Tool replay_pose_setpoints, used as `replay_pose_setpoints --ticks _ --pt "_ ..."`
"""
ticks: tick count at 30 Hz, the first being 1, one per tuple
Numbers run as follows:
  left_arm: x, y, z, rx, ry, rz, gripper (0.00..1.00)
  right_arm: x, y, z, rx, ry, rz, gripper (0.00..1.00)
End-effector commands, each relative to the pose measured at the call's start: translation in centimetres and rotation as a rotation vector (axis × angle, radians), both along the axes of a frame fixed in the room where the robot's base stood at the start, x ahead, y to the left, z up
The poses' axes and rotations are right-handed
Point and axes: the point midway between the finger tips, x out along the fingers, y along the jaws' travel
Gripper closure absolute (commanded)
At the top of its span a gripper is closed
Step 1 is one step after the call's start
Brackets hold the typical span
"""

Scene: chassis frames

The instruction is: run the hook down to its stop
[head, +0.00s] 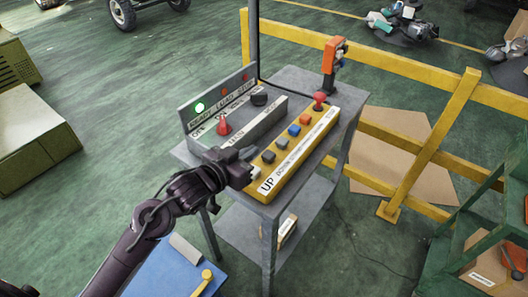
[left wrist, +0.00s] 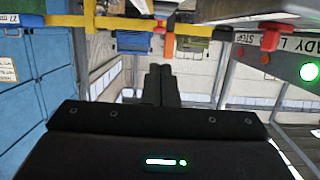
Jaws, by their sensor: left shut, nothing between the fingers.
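A control desk (head: 237,132) stands on a grey trolley, with a green lamp (head: 199,108) lit at the left of its back panel. A yellow-edged button box (head: 331,126) lies along its right side, marked UP at the near end. It carries a dark button (head: 268,156), a grey one (head: 281,144), a blue one (head: 294,131), an orange one (head: 305,119) and a red mushroom knob (head: 319,104). My left gripper (head: 240,169) is shut and empty at the box's near end, close to the UP label; contact is unclear. Its closed fingers also show in the left wrist view (left wrist: 160,86). I cannot identify the hook.
A red switch handle (head: 223,127) and a black knob (head: 259,98) rise from the desk left of the box. A yellow rail (head: 395,67) runs behind. An orange device (head: 334,55) stands at the trolley's far side. A blue cabinet (head: 160,275) is at the front.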

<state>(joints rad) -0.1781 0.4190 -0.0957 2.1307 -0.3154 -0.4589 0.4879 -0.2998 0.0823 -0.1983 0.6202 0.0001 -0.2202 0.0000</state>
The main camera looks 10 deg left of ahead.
Motion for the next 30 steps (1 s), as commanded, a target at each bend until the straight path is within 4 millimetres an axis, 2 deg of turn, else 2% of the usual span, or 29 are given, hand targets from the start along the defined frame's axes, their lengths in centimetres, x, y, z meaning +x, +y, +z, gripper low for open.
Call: replay_pose_setpoints --ticks 3,9,12,18,30 --pt "2.6 -1.0 -0.3 -0.004 0.000 0.002 1.00 0.0 0.0 0.9 0.000 0.000 0.001 0.62" --pt "6.1 -2.6 -1.2 -0.002 0.000 0.000 1.00 0.0 0.1 1.8 0.001 0.000 0.001 0.62" --pt "5.8 -2.4 -3.3 0.000 0.006 0.000 1.00 0.0 0.2 2.2 0.002 -0.001 0.001 0.62" --pt "5.8 -2.4 -5.2 0.001 0.002 0.000 1.00 0.0 0.3 2.6 0.003 0.000 0.001 0.62" --pt "5.8 -2.4 -5.6 0.000 0.001 0.000 1.00 0.0 0.5 2.6 0.006 0.000 0.002 0.62"
